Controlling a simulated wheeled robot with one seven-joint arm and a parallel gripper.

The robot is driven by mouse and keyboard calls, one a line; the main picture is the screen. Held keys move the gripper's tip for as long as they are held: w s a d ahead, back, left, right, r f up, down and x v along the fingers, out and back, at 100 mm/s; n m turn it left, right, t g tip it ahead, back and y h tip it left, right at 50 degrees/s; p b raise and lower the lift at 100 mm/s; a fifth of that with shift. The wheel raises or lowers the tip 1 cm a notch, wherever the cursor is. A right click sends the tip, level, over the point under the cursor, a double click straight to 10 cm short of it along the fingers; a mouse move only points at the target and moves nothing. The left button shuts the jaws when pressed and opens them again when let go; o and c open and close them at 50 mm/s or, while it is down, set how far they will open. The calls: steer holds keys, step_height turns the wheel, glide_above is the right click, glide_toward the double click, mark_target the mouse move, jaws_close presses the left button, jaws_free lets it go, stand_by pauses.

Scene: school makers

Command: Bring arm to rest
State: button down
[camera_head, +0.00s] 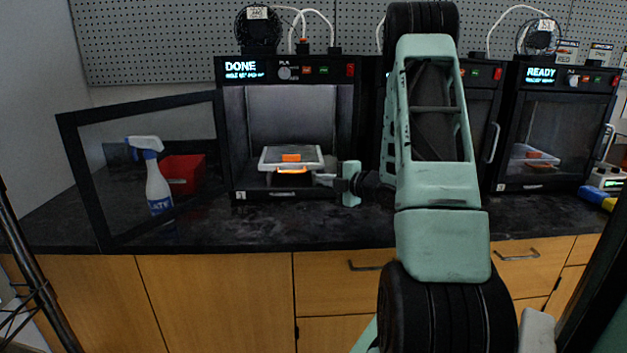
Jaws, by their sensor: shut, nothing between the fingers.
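My arm rises through the middle right of the head view and blocks part of the bench. My gripper (328,179) points left at the front of the open printer (290,65), whose screen reads DONE. Its fingertips are beside the right edge of the printer's bed, and I cannot tell whether they touch it. The gripper is shut and empty. A light print plate (270,160) with an orange piece (291,157) on it sits inside the printer.
The printer's door (82,190) stands open to the left. Behind its pane are a spray bottle (155,185) and a red bin (183,174). A second printer (560,78), marked READY, stands right. Wooden cabinets (215,300) run below the black counter (60,215).

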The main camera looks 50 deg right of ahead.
steer(key=shift+s+r, duration=0.1)
steer(key=shift+s, duration=0.2)
steer(key=shift+a, duration=0.1)
